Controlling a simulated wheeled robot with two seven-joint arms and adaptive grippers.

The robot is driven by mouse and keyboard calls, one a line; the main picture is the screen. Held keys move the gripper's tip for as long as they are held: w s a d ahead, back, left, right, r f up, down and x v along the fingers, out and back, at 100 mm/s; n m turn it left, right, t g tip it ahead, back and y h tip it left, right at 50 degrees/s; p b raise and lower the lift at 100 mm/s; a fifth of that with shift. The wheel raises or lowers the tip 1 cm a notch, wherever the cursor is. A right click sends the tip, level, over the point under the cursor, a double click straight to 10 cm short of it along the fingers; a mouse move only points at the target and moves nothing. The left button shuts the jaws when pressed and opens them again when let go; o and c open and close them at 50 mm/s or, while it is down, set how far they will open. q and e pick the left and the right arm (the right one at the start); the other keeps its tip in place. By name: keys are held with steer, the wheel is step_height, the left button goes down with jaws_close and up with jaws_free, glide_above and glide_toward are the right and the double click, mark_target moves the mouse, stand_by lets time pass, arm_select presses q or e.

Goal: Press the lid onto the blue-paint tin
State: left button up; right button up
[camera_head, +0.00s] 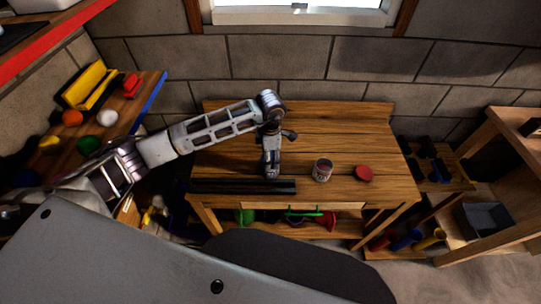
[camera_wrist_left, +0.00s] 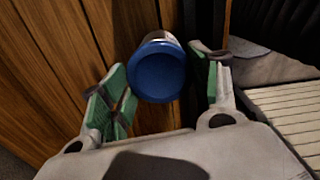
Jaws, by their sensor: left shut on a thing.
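My left gripper (camera_head: 271,172) points down over the wooden workbench, left of an open-looking tin (camera_head: 322,171) with a reddish top. My right gripper is in no view.
A red round lid (camera_head: 363,174) lies on the workbench (camera_head: 330,128) right of the open-looking tin. A long black object (camera_head: 240,186) lies along the bench's front edge. A side table at left holds several coloured balls. Free bench top lies behind the tins.

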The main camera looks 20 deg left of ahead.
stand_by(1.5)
arm_select(q)
steer(key=shift+f+b, duration=0.55)
steer(key=shift+b, duration=0.45)
stand_by(1.0)
stand_by(0.3)
steer(key=o, duration=0.8)
steer(key=o, duration=0.3)
steer(key=shift+r+p, duration=1.55)
steer(key=shift+r, duration=1.95)
